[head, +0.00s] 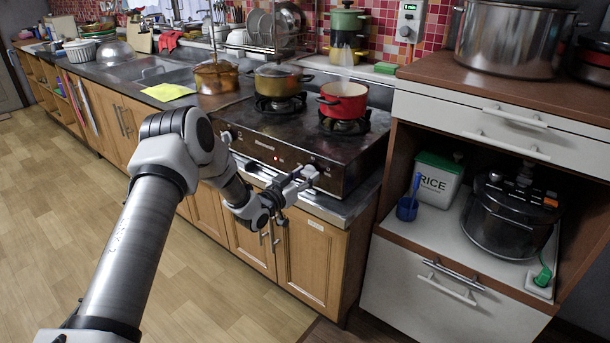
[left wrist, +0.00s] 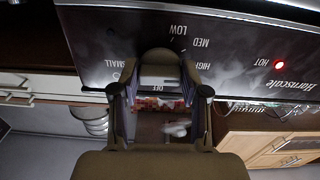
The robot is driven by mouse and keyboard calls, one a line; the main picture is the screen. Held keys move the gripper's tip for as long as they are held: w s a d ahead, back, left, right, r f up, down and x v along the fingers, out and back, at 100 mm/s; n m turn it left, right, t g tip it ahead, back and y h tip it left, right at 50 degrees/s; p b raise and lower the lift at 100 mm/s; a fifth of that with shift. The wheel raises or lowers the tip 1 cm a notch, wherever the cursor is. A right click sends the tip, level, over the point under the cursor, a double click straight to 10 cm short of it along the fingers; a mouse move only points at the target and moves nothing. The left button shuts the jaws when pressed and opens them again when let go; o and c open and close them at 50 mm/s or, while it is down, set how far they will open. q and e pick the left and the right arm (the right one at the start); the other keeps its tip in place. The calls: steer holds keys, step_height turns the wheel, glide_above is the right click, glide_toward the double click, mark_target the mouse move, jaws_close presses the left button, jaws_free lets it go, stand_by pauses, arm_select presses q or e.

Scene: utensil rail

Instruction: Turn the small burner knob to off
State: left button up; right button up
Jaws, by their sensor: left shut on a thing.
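The stove (head: 290,130) has a dark front panel with a knob at each end. My left gripper (head: 306,178) reaches the right end of the panel and is shut on the small burner knob there. In the left wrist view the panel is upside down, and the knob (left wrist: 160,62) sits between the fingers of my left gripper (left wrist: 160,88). I cannot tell the knob's pointer direction. The other knob (head: 228,136) is at the panel's left end. My right gripper is not in view.
A red pot (head: 344,102) steams on the right burner, and a yellowish pot (head: 277,82) stands on the left one. A red HOT light (left wrist: 279,64) is lit. A copper pot (head: 216,78) is left of the stove. The floor (head: 60,200) in front is clear.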

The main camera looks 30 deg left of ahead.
arm_select(q)
steer(key=m+p, duration=0.1)
steer(key=m, duration=0.3)
steer(key=shift+m, duration=0.3)
steer(key=m+p, duration=0.1)
steer(key=m, duration=0.3)
steer(key=shift+r+m+p, duration=0.1)
steer(key=shift+m+p, duration=0.2)
steer(key=shift+p, duration=0.05)
steer(key=m+p, duration=0.2)
steer(key=m, duration=0.3)
steer(key=shift+m+p, duration=0.75)
steer(key=shift+m, duration=1.35)
steer(key=o, duration=1.1)
steer(key=s, duration=0.8)
steer(key=s+a, duration=0.1)
steer(key=s, duration=0.3)
